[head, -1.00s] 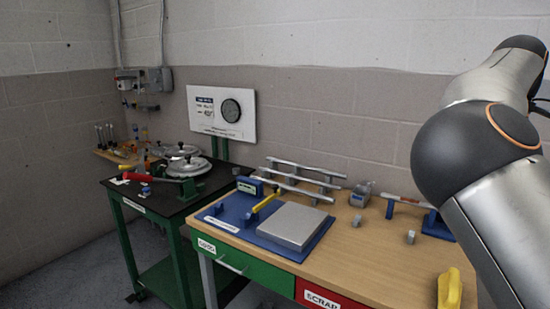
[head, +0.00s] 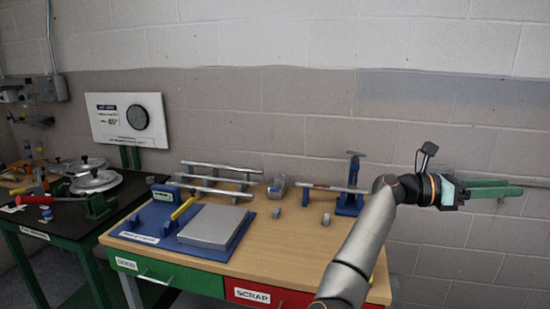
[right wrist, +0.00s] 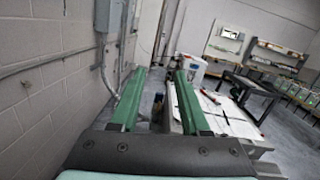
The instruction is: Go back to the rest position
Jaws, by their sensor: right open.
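My right gripper (head: 514,188) is at the right of the head view, beyond the right end of the wooden workbench and in front of the block wall. Its green fingers point to the right. It also shows in the right wrist view (right wrist: 160,73), where the two fingers stand apart with nothing between them, so it is open and empty. My left gripper is in neither view.
The wooden workbench (head: 275,243) bears a blue fixture with a grey plate (head: 212,226), metal rails (head: 222,172) and a blue stand (head: 349,200). A dark table (head: 60,225) stands left. The right wrist view shows a wall conduit (right wrist: 40,67) and another table (right wrist: 228,118).

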